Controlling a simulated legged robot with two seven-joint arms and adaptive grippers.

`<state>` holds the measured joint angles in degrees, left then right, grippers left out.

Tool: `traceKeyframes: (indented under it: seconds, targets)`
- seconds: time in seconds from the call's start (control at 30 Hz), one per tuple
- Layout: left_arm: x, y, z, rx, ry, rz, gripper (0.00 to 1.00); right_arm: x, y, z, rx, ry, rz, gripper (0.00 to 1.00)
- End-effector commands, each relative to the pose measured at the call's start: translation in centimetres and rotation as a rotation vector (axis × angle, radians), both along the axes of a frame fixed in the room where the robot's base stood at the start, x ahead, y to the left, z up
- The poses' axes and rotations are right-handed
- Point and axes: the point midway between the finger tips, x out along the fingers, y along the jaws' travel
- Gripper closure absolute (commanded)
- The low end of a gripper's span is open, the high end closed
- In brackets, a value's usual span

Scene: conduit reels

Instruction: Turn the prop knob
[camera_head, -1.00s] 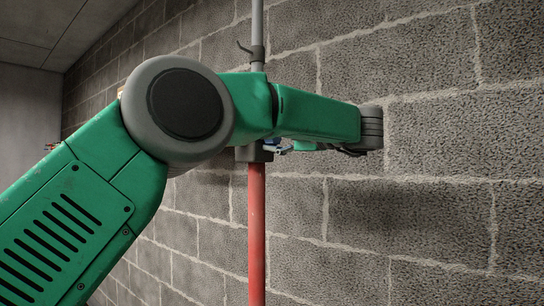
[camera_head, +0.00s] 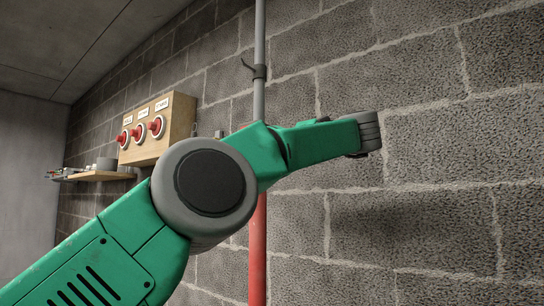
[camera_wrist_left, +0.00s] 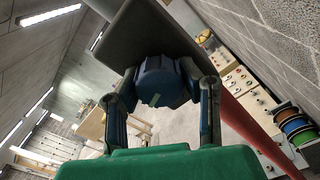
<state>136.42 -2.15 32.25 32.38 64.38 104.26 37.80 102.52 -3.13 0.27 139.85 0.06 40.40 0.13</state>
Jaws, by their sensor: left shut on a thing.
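The prop is an upright pole by the block wall, with a grey upper tube (camera_head: 260,35) and a red lower tube (camera_head: 257,270). In the left wrist view the prop knob (camera_wrist_left: 158,76) is dark blue with a pale mark, under a dark grey housing (camera_wrist_left: 150,32). My left gripper (camera_wrist_left: 160,90) has a finger on each side of the knob and is shut on it. In the head view my green left arm hides the knob, the housing and the gripper. My right gripper is in neither view.
A wooden box (camera_head: 180,123) with three red buttons is on the wall at left, above a shelf (camera_head: 100,175) with small items. A lever clamp (camera_head: 257,71) sits on the upper tube. Coloured reels (camera_wrist_left: 297,128) stand at right in the wrist view.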

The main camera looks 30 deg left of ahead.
Motion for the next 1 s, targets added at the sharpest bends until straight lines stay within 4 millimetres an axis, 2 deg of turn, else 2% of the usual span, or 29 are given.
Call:
traceKeyframes:
  seconds: [0.03, 0.6, 1.0]
  targets:
    - [0.4, -0.4, -0.9, -0.010, -0.033, -0.006, 0.97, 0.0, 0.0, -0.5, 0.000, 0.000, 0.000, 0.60]
    - [0.5, -0.4, -0.6, -0.046, -0.518, -0.005, 0.97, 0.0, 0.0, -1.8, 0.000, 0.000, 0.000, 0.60]
    - [0.5, -0.4, -0.5, -0.057, -0.671, -0.003, 0.97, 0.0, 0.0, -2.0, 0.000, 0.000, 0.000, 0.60]
